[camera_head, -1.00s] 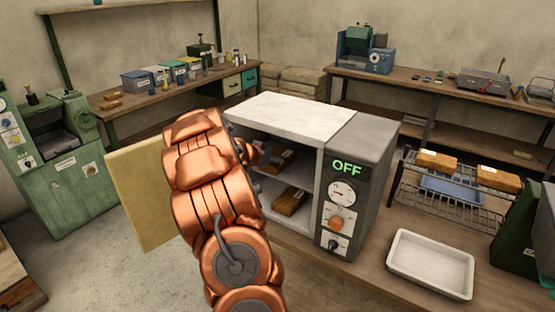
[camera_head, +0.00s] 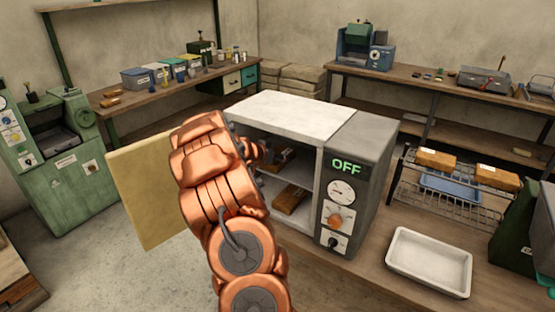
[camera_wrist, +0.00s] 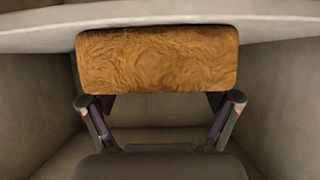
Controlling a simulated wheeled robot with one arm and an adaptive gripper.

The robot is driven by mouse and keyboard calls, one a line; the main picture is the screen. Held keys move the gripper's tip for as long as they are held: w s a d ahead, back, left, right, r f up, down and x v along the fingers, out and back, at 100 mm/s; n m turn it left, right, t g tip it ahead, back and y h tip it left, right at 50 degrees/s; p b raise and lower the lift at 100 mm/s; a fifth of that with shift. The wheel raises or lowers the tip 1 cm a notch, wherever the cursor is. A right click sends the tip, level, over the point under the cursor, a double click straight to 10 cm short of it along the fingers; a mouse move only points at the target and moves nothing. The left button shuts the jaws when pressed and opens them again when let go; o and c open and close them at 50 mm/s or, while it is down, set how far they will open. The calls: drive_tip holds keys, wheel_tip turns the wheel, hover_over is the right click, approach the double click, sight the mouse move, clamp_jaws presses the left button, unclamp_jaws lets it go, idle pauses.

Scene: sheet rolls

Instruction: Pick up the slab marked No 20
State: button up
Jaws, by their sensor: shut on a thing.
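My gripper (camera_wrist: 161,100) is shut on an orange-brown slab (camera_wrist: 158,60) in the wrist view, one finger toward each side of it. No number is readable on its visible face. In the head view my copper arm reaches into the open oven (camera_head: 295,115), and my gripper (camera_head: 268,155) is mostly hidden by the arm and in shadow. A brown slab (camera_head: 284,161) on the upper level is partly hidden by the gripper. Another slab (camera_head: 291,200) lies on the lower level, its marking unreadable.
The yellowish oven door (camera_head: 150,195) stands open at left. The oven panel (camera_head: 342,200) reads OFF. A wire rack (camera_head: 450,195) holding two slabs and an empty white tray (camera_head: 430,262) are at right. More slabs (camera_head: 110,101) lie on the back-left bench.

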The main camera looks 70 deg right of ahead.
drive_tip(key=c, duration=0.5)
drive_tip(key=shift+c, duration=0.2)
drive_tip(key=shift+r, duration=0.2)
